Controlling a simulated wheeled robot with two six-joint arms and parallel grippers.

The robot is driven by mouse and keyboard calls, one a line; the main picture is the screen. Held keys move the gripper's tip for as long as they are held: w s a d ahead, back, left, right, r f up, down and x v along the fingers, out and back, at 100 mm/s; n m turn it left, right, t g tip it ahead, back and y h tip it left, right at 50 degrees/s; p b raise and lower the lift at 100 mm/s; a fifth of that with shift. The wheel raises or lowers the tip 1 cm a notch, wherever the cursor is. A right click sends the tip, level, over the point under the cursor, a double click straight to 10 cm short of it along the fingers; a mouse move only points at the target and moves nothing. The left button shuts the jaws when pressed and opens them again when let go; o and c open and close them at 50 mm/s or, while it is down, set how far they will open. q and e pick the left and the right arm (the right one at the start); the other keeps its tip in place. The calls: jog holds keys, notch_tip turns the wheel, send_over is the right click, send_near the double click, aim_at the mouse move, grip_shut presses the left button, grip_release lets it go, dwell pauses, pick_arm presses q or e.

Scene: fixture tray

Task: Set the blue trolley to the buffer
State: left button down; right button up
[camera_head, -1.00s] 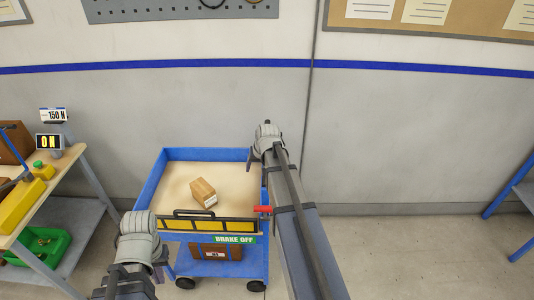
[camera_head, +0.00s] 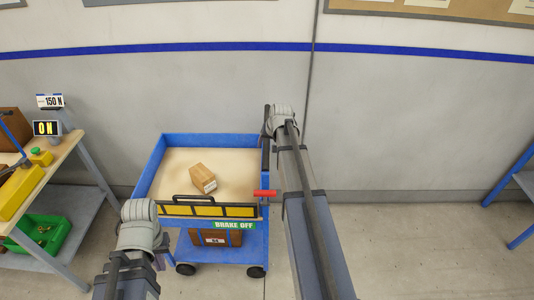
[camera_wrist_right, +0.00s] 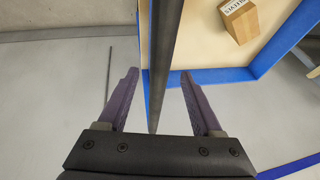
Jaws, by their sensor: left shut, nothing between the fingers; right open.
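The blue trolley (camera_head: 157,164) stands near the wall, with a pale top tray and a "BRAKE OFF" label (camera_head: 234,226) on its front. A red lever (camera_head: 265,193) sticks out at its front right corner. My right gripper (camera_wrist_right: 158,75) is open in the right wrist view, its purple fingers on either side of a dark bar (camera_wrist_right: 165,45) beside the tray. The fingers look apart from the bar. In the head view the right arm hides its own fingers. My left gripper (camera_head: 160,262) is shut and mostly hidden by its wrist, in front of the trolley's left side. I cannot identify the buffer.
A small carton (camera_head: 203,178) lies in the tray, and a brown case (camera_head: 216,238) is on the lower shelf. A bench (camera_head: 62,150) at left carries a yellow block, a "0 N" display (camera_head: 46,128) and a "150 N" sign. Open floor (camera_head: 400,245) lies at right.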

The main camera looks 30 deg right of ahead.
aim_at(267, 148)
jog(key=b+x, duration=0.2)
jog(key=x, duration=0.1)
jog(key=shift+f, duration=0.15)
pick_arm(q)
notch_tip(267, 148, down, 3)
jog(key=shift+r, duration=0.1)
pick_arm(e)
jog(key=shift+c, duration=0.4)
grip_shut()
dwell(0.6)
